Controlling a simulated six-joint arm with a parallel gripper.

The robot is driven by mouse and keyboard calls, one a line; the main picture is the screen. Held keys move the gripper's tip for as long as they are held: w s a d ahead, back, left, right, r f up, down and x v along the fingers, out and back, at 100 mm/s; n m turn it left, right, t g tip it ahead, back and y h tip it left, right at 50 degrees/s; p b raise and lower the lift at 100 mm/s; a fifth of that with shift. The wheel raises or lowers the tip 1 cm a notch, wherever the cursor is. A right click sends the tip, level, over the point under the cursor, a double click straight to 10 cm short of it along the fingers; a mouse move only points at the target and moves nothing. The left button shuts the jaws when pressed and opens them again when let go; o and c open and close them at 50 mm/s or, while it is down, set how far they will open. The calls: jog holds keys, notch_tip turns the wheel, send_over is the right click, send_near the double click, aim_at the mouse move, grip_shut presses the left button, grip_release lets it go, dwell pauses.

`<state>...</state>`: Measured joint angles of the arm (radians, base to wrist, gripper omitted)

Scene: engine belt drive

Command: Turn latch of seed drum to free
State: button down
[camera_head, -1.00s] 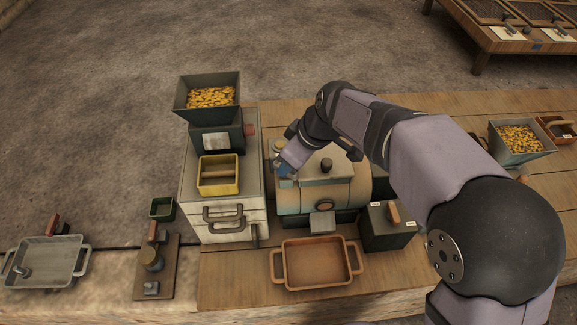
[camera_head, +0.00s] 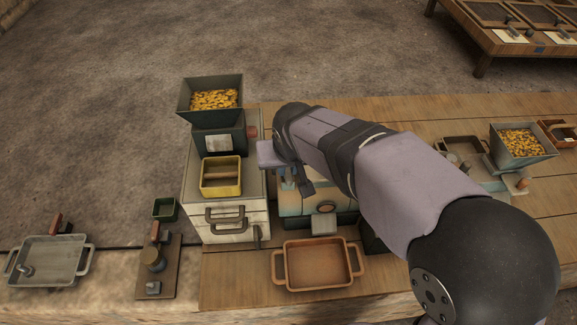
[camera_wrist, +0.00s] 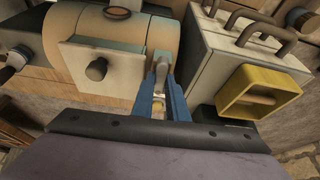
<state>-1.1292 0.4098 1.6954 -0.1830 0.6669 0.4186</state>
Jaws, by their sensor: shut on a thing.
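The seed drum (camera_head: 303,203) is a teal and tan machine in the middle of the bench, mostly hidden behind my arm in the head view. In the wrist view the drum (camera_wrist: 132,41) shows a pale plate with a dark round knob (camera_wrist: 97,69). The latch (camera_wrist: 161,74) is a small lever at the drum's end, beside the pale cabinet. My gripper (camera_wrist: 163,84) has its blue fingers closed on this lever. In the head view the gripper (camera_head: 287,181) is at the drum's left end; its grip there is largely hidden by my arm.
The pale cabinet (camera_head: 229,229) stands close left of the drum, with a yellow box (camera_head: 221,188) and a seed-filled hopper (camera_head: 211,101) above. An orange-brown tray (camera_head: 318,266) lies in front. A grey tray (camera_head: 47,260) is at the far left. Right, another hopper (camera_head: 521,143) holds seeds.

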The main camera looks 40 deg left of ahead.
jog(key=shift+m, duration=0.4)
jog(key=c, duration=1.7)
grip_release()
jog(key=shift+c, duration=0.2)
jog(key=shift+r, duration=0.1)
jog(key=b+v, duration=0.2)
jog(key=v, duration=0.5)
jog(key=shift+s, duration=0.15)
